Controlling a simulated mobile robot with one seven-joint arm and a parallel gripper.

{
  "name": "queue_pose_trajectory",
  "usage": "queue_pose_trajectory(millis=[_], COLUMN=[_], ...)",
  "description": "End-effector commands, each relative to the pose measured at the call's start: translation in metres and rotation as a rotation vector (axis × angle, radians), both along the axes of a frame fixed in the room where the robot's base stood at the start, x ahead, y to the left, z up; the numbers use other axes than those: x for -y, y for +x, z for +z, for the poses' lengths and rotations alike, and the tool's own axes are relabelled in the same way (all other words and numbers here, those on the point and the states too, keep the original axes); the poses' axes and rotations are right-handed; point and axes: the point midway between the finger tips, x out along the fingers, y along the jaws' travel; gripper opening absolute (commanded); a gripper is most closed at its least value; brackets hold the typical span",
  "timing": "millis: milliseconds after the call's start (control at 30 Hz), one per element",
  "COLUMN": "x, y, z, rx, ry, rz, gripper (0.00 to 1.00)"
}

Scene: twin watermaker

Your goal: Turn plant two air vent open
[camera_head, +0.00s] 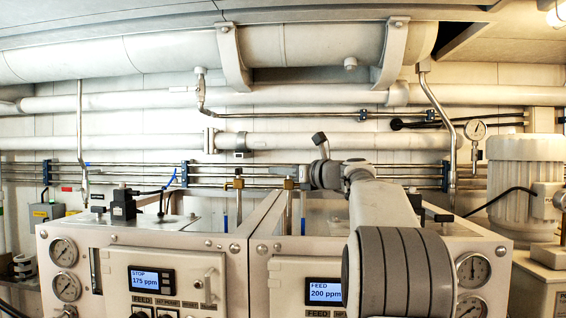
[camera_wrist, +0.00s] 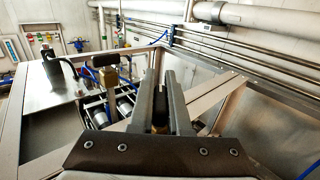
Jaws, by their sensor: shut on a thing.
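My gripper (camera_head: 303,178) is above the right-hand cabinet, whose screen reads FEED 200 ppm. In the wrist view my gripper (camera_wrist: 161,85) has its two grey fingers close together around a brass fitting (camera_wrist: 160,120), likely the vent valve. Its handle is mostly hidden between the fingers, so I cannot tell how it is turned. In the head view a brass valve (camera_head: 289,185) stands just left of my gripper. A similar brass valve with a T-shaped handle (camera_head: 238,183) stands further left; it also shows in the wrist view (camera_wrist: 109,76), apart from the fingers.
The left cabinet's screen (camera_head: 152,280) reads STOP 175 ppm. Cabinet frame rails (camera_wrist: 228,100) run close to the right of my gripper. Steel pipes (camera_head: 110,172) run along the wall behind. A pressure gauge (camera_head: 475,130) and a white motor (camera_head: 525,180) stand at the right.

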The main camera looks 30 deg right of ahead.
Motion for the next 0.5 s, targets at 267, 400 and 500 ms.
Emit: queue_pose_trajectory(millis=[267,400,500], x=[-0.004,-0.007,-0.009], y=[-0.002,-0.003,-0.004], z=[0.008,0.009,0.008], rx=[-0.004,-0.003,-0.003], ry=[0.004,0.004,0.003], rz=[0.211,0.316,0.390], gripper=[0.00,0.00,0.00])
